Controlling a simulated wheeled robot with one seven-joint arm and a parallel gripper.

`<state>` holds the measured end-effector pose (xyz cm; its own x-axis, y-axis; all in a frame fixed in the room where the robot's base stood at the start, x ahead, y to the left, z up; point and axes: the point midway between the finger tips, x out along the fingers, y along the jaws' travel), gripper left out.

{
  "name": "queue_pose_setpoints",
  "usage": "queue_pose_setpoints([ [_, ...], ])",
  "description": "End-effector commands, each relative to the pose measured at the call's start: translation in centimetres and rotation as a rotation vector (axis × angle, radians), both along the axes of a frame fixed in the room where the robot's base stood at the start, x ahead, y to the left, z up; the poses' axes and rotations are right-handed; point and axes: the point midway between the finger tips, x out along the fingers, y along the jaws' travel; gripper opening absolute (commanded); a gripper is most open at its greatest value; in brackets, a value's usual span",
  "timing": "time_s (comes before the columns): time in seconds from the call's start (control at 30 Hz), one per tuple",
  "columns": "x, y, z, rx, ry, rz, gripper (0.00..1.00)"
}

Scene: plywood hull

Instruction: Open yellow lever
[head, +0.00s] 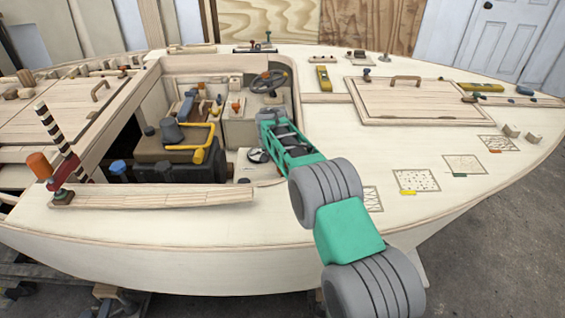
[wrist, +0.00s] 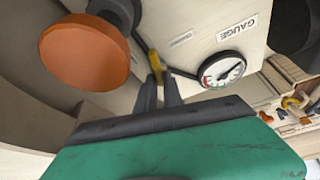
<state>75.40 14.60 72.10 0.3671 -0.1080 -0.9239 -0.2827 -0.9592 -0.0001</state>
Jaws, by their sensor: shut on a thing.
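The yellow lever (wrist: 154,66) shows in the wrist view as a short yellow bar beside a pale panel, between the tips of my gripper (wrist: 160,88). My gripper's dark fingers are close together and shut on it. A black rod runs from the lever area towards a round gauge (wrist: 222,70) to the right. In the head view my green and grey arm reaches into the cockpit opening; the fingers and the lever cannot be made out there.
A large orange knob (wrist: 85,50) on a dark stem stands close to the left of my fingers. In the head view, an engine with a yellow pipe (head: 203,140) sits left of my arm, and a steering wheel (head: 268,83) stands behind. The deck's hatch (head: 420,98) is at right.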

Motion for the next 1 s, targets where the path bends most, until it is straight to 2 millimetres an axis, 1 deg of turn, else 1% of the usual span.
queue_pose_setpoints([
  [0.2,-0.04,-0.07,-0.09,0.0,0.001,0.038,0.0],
  [0.57,-0.02,-0.06,-0.04,-0.001,0.001,0.042,0.0],
  [0.6,-0.02,-0.06,-0.04,-0.001,0.001,0.042,0.12],
  [0.8,-0.01,-0.05,-0.02,-0.001,0.0,0.041,0.28],
  [0.87,-0.01,-0.05,-0.01,-0.001,0.0,0.041,0.33],
  [1.0,0.0,-0.05,-0.01,-0.001,0.0,0.041,0.33],
])
